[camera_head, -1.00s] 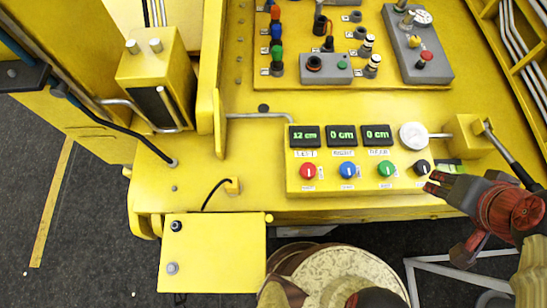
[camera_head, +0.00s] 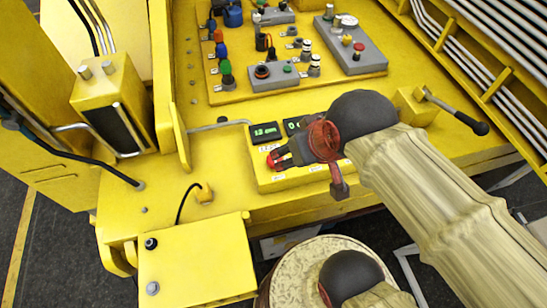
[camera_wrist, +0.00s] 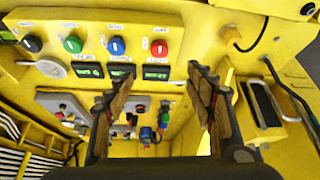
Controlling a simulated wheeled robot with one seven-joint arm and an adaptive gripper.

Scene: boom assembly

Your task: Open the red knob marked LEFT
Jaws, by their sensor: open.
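The red knob (camera_wrist: 159,48) sits on the yellow control panel, with a pale line across its face. It lies ahead of my fingertips, between their lines in the wrist view. In the head view a bit of the red knob (camera_head: 272,161) shows at my gripper's tips, below the lit left display (camera_head: 265,133). My gripper (camera_wrist: 158,74) is open, with nothing between its fingers. In the head view my gripper (camera_head: 282,158) hides most of the panel's knob row. Whether a finger touches the knob cannot be told.
A blue knob (camera_wrist: 116,47), a green knob (camera_wrist: 73,44) and a black knob (camera_wrist: 32,44) stand in the same row. A grey gauge (camera_wrist: 51,69) is beside the displays. A black-ended lever (camera_head: 468,120) is right of the panel. A yellow box (camera_head: 196,262) stands lower left.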

